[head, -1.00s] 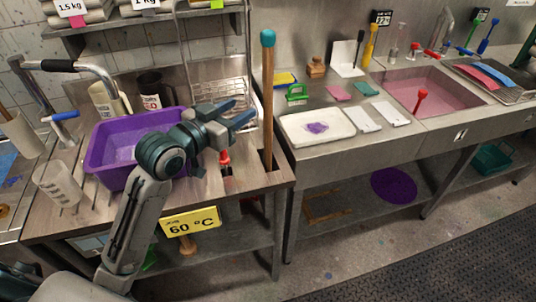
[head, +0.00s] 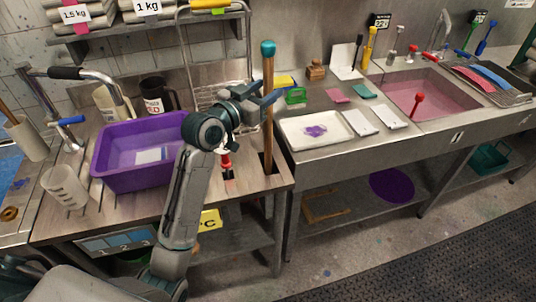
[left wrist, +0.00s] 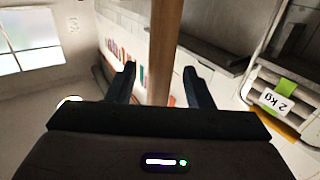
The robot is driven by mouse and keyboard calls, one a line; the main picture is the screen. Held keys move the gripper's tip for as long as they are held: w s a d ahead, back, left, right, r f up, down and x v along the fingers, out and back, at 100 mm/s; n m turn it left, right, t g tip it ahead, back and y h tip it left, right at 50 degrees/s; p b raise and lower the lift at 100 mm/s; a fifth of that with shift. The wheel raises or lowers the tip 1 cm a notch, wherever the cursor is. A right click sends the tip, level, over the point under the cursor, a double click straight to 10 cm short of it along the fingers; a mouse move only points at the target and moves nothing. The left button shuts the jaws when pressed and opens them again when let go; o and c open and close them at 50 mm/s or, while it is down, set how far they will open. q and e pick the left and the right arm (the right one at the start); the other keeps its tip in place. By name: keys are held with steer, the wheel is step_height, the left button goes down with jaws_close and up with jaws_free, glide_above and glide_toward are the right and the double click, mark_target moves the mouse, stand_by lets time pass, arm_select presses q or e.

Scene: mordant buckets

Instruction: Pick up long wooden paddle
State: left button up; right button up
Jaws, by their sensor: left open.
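The long wooden paddle (head: 268,119) stands upright at the right end of the wooden-topped bench, its lower part going down into a slot and a teal cap at its top. My left gripper (head: 268,99) is at the shaft's upper part, below the cap. In the left wrist view the shaft (left wrist: 163,45) runs between the two open dark fingers (left wrist: 158,85), with a gap on each side. The paddle's lower end is hidden below the bench top. My right gripper is not in either view.
A purple tub (head: 140,180) and a clear measuring jug (head: 64,187) stand on the bench, left of my arm. A red-handled tool (head: 226,160) stands close left of the paddle. A white tray (head: 314,130) lies on the steel counter to the right. A shelf (head: 150,28) hangs above.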

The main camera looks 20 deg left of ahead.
arm_select(q)
steer(key=shift+x, duration=0.85)
steer(key=shift+s, duration=0.1)
steer(key=shift+c, duration=0.9)
jaws_close()
steer(key=shift+r, duration=0.1)
step_height(320, 180, up, 28)
steer(key=b, duration=0.4)
steer(key=shift+b, duration=0.35)
